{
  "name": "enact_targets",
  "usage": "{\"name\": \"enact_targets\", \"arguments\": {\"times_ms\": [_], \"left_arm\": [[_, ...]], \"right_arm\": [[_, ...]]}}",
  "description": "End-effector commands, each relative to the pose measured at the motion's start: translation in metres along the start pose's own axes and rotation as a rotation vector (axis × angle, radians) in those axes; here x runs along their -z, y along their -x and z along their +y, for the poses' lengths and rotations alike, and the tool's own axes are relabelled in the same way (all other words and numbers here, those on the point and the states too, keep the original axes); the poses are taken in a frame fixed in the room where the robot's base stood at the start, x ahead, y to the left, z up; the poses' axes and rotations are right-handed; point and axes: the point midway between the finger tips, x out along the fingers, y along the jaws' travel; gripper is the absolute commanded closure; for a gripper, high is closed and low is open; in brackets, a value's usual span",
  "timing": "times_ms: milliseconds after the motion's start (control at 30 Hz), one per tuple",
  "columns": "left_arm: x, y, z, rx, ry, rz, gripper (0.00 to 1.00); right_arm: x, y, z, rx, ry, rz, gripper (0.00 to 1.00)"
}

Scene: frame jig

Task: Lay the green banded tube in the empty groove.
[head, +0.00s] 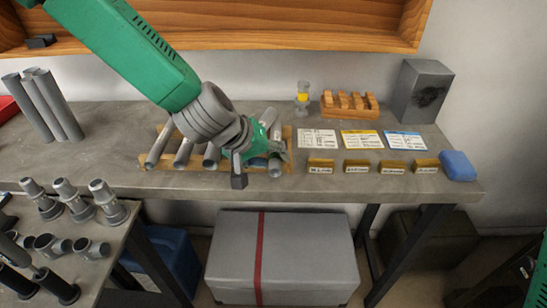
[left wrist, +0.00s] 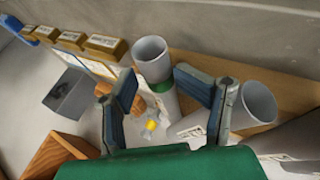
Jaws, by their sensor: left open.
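A wooden jig (head: 148,161) on the grey bench bears several grey tubes (head: 158,146) lying side by side. It also shows in the left wrist view (left wrist: 232,78). My left gripper (head: 260,166) is open over the jig's right end and hides part of it. In the left wrist view, a grey tube end (left wrist: 151,50) shows between the spread fingers of my left gripper (left wrist: 156,88); I cannot tell whether they touch it. Another tube end (left wrist: 259,102) is right of the fingers. My right gripper is out of view.
Cards (head: 362,139), small labelled blocks (head: 357,166), a blue item (head: 458,166), a wooden rack (head: 350,112) and a grey box (head: 420,92) stand to the right. Upright tubes (head: 45,106) stand at left. A wooden shelf (head: 290,33) overhangs the back.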

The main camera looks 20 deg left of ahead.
Motion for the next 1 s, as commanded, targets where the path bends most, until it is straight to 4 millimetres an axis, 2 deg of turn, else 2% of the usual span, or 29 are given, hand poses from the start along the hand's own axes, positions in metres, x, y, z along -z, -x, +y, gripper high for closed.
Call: {"name": "enact_targets", "arguments": {"times_ms": [567,1000], "left_arm": [[0.003,0.002,0.003,0.004,-0.003,0.007,0.51],[0.016,0.038,0.026,0.002,-0.004,0.007,0.51]], "right_arm": [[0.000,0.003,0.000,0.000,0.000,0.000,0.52],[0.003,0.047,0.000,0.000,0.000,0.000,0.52]]}}
